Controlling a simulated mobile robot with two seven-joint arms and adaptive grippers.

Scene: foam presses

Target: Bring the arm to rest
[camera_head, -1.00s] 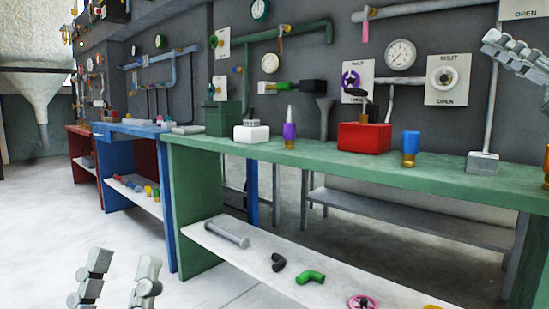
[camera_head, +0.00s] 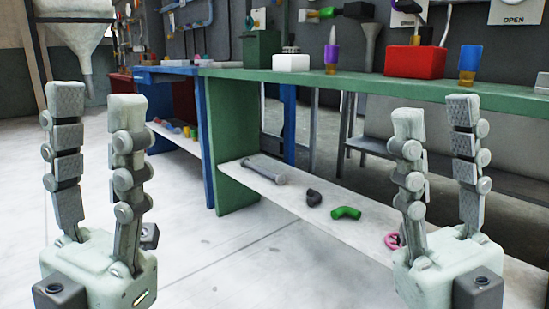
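My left gripper (camera_head: 96,100) stands upright at the left of the head view, its two fingers apart and nothing between them. My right gripper (camera_head: 436,105) stands upright at the right, also with its fingers apart and empty. Both are in front of the benches, and neither is seen to hold anything. The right gripper overlaps the green bench (camera_head: 236,150) and its lower shelf in the picture; the left is over the open floor side.
The green bench's top carries a white block (camera_head: 291,62), a red box (camera_head: 415,62) and a blue and gold fitting (camera_head: 469,62). Its lower shelf (camera_head: 270,192) holds a grey pipe (camera_head: 263,169) and a green elbow (camera_head: 346,213). A blue bench stands behind. The floor (camera_head: 180,250) between my grippers is clear.

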